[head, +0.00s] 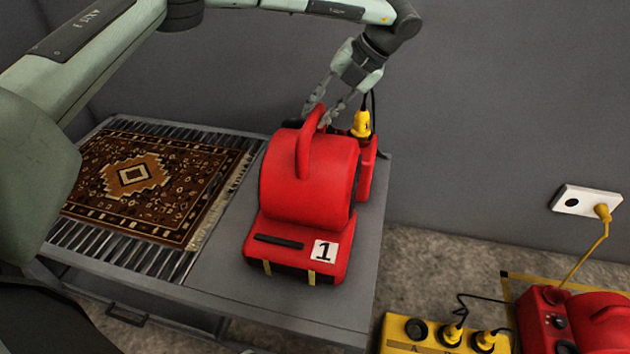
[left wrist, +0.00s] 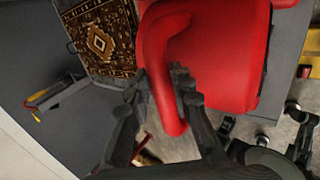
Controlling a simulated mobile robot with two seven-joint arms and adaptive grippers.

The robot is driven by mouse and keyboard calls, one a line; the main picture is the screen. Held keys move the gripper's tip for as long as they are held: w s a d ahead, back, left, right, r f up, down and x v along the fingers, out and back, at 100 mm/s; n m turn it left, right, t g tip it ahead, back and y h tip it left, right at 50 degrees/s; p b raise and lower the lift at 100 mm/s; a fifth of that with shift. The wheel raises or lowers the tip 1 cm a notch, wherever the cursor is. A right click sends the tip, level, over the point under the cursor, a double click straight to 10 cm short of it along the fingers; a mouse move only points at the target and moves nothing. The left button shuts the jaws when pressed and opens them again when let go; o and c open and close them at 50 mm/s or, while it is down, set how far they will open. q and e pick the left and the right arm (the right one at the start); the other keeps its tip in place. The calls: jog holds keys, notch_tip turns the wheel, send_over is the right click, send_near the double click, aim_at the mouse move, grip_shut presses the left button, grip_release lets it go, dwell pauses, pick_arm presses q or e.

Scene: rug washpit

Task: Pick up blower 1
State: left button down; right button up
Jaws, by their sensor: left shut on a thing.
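Blower 1 (head: 306,190) is a red machine with a white "1" label, a top handle and a black slot at its front. It stands on the grey table (head: 215,272), to the right of the rug. My left gripper (head: 318,108) reaches down from above and behind, shut on the blower's handle. In the left wrist view, the fingers (left wrist: 160,98) lie on either side of the red handle (left wrist: 160,75), with the blower's red body (left wrist: 222,55) beyond.
A patterned rug (head: 150,182) lies on a slatted rack at the left of the table. A yellow plug (head: 361,124) with a black cord sits behind the blower. On the floor are a yellow socket box (head: 440,336) and another red machine (head: 590,322). A wall socket (head: 585,201) holds a yellow plug.

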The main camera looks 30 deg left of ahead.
pick_arm(q)
jog(key=shift+w+r, duration=0.1)
jog(key=shift+r, duration=0.35)
jog(key=shift+f, duration=0.15)
